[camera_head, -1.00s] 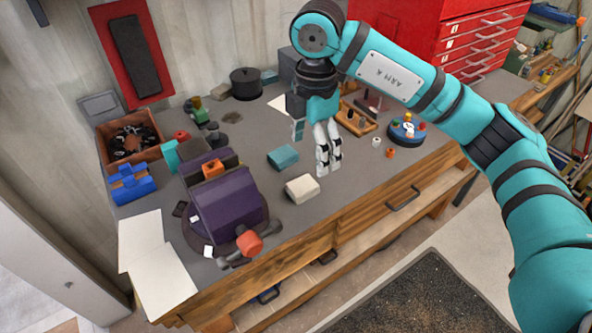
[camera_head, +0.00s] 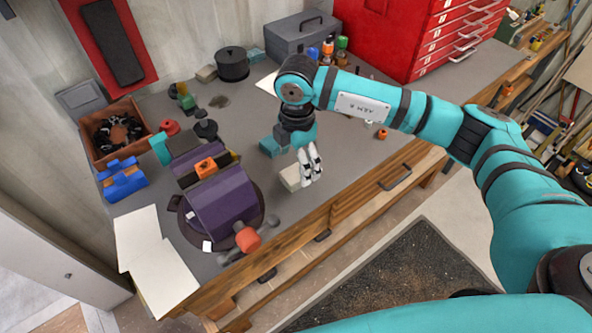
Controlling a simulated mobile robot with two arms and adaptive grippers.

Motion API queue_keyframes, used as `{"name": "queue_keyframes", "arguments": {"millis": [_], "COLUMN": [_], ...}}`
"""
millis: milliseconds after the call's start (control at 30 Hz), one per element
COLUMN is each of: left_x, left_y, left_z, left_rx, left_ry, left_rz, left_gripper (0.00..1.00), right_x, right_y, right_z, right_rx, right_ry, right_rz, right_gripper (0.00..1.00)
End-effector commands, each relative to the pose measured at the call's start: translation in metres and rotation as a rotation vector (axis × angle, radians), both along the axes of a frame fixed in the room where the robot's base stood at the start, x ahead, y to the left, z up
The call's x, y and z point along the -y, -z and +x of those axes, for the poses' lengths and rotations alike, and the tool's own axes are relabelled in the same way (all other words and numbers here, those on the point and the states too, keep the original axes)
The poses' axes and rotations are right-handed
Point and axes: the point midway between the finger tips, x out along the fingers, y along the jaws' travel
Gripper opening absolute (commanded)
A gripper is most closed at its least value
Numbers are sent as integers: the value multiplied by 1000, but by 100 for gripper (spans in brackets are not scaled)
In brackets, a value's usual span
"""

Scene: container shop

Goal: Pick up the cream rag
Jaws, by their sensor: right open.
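The cream rag (camera_head: 289,178) is a small folded, block-like piece lying on the grey workbench top (camera_head: 335,212) near its front edge. My right gripper (camera_head: 310,180) points down at the rag's right end, with its pale fingers covering part of that end in the picture. It is open and holds nothing. Whether the fingers touch the rag or hover above it cannot be told. My left gripper is not in view.
A teal folded block (camera_head: 270,147) lies just behind the rag, partly hidden by my arm. A purple vise (camera_head: 222,205) with an orange-ended handle stands to the left.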

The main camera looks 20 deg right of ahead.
Motion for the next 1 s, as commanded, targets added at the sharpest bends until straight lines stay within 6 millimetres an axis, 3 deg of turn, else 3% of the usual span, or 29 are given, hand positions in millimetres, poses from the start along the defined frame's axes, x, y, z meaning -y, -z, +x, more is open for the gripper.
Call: {"name": "queue_keyframes", "arguments": {"millis": [100, 200, 300, 500, 733, 1000], "left_x": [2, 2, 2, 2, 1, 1], "left_y": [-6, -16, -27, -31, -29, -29], "left_z": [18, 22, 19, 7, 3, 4], "left_rx": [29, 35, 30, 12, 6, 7], "left_ry": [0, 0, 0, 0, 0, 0], "left_rz": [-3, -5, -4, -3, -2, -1], "left_gripper": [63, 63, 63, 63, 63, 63], "right_x": [0, 0, 0, 0, 0, 0], "right_y": [5, 14, 29, 53, 56, 55], "right_z": [1, 2, 6, 7, 8, 8], "right_rx": [0, -4, -4, -1, 1, 1], "right_ry": [0, 2, 2, 0, 0, 0], "right_rz": [-1, -1, -1, 0, 0, 0], "right_gripper": [81, 81, 81, 81, 81, 47]}}
